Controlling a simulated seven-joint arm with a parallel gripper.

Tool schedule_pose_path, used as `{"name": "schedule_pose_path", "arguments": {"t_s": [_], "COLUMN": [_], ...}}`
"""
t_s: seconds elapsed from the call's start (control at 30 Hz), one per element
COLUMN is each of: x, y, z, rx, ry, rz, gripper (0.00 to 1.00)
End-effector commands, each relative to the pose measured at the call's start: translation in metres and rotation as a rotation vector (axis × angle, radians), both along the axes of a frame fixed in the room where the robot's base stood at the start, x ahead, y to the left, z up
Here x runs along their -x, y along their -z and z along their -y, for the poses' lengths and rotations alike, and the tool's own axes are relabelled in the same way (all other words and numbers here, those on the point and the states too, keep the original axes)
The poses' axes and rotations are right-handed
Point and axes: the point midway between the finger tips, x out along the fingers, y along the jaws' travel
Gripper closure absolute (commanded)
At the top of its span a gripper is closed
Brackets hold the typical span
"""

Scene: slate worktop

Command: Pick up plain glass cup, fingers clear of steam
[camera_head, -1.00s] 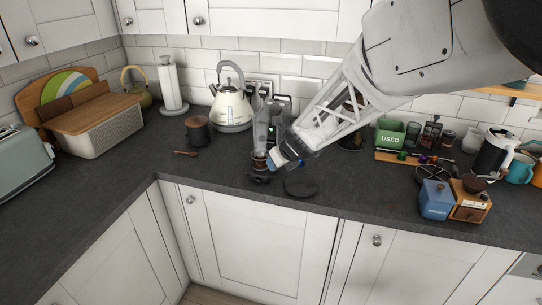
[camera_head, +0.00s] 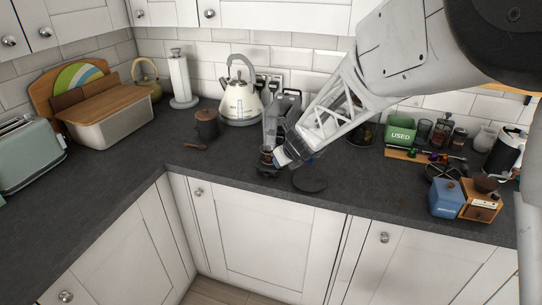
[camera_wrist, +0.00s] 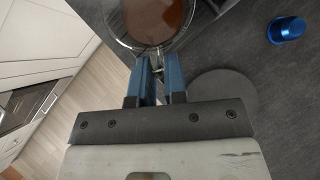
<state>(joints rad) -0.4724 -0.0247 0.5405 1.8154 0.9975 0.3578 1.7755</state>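The plain glass cup (camera_head: 267,156) holds brown coffee and stands at the coffee machine (camera_head: 283,108). In the wrist view the cup (camera_wrist: 152,20) is at the top, seen from above, its rim cut off by the frame. My gripper (camera_head: 280,157) is at the cup's right side. In the wrist view my gripper's blue fingers (camera_wrist: 160,68) point at the cup's near edge, with a narrow gap between them. A small part, perhaps the handle, shows at the gap; whether the fingers press on it is unclear. I see no steam.
A dark round disc (camera_head: 309,179) lies on the worktop right of the cup. A blue capsule (camera_wrist: 287,29) shows in the wrist view. A brown canister (camera_head: 206,124) and cream kettle (camera_head: 240,102) stand to the left. Grinders and a green box (camera_head: 400,131) are at the right.

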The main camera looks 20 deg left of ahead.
Motion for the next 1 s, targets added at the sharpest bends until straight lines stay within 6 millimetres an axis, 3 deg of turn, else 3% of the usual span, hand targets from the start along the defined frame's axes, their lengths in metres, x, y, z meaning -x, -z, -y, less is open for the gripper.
{"name": "schedule_pose_path", "arguments": {"t_s": [0.1,1.0], "x": [0.0,-0.0002], "y": [0.0,-0.0085], "z": [0.0,0.0], "rx": [0.0,-0.001], "ry": [0.0,0.0], "rz": [0.0,0.001], "gripper": [1.0,1.0]}}
